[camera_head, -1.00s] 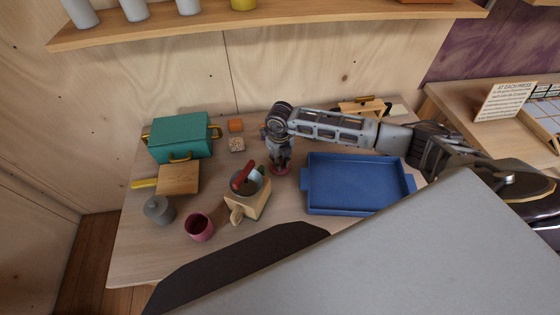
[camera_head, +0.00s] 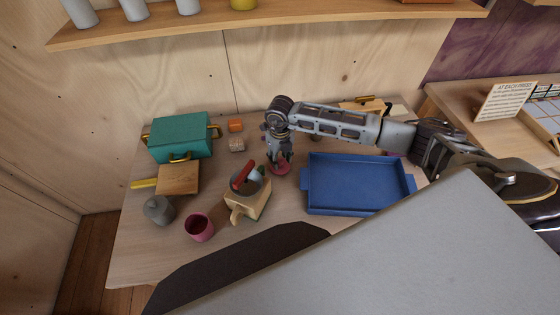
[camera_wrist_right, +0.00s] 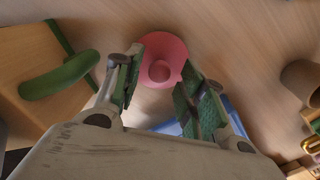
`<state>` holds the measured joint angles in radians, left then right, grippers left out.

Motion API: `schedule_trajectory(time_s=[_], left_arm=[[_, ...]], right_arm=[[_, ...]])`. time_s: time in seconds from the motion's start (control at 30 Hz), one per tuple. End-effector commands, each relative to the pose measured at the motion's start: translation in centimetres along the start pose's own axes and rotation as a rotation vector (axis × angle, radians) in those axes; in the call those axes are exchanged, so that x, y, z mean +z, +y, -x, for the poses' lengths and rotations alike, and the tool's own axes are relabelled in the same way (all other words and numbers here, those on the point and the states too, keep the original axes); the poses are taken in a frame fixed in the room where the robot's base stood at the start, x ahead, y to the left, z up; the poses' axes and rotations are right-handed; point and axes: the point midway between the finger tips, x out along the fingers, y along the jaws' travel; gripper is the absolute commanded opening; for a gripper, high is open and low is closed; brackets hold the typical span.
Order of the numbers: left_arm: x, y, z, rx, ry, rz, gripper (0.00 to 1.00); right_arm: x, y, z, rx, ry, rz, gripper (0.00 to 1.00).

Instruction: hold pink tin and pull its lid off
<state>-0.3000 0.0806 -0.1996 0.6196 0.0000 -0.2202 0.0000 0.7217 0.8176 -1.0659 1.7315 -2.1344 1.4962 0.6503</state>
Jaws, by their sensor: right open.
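A pink round lid with a knob (camera_head: 279,168) lies flat on the table, between the utensil block and the blue tray. It fills the top middle of the right wrist view (camera_wrist_right: 160,50). My right gripper (camera_head: 281,157) hangs over it, pointing down; in the wrist view its fingers (camera_wrist_right: 160,85) are spread apart around the near part of the lid, with nothing clasped. A pink tin (camera_head: 199,227) stands upright with an open, dark mouth at the front left of the table, apart from the lid. My left gripper is not in view.
A blue tray (camera_head: 358,208) lies right of the lid. The wooden block (camera_head: 254,203) with a pot and utensils stands close left. A shelf (camera_head: 270,20) hangs behind.

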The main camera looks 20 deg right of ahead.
Motion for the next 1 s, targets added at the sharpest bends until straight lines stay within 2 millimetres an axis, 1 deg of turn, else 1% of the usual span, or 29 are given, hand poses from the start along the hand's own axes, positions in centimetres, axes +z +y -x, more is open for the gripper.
schedule_trajectory(time_s=[0.4,0.6,0.8,1.0], left_arm=[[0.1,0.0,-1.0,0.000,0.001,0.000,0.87],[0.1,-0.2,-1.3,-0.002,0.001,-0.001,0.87],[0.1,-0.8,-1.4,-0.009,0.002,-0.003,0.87],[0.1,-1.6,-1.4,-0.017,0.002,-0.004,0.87]], right_arm=[[0.1,0.0,6.2,0.001,-0.003,0.000,0.40],[0.1,0.0,8.6,0.001,-0.002,0.000,0.40],[0.0,0.0,9.8,0.001,-0.001,0.000,0.40],[0.0,0.0,10.1,0.001,0.000,0.000,0.40]])
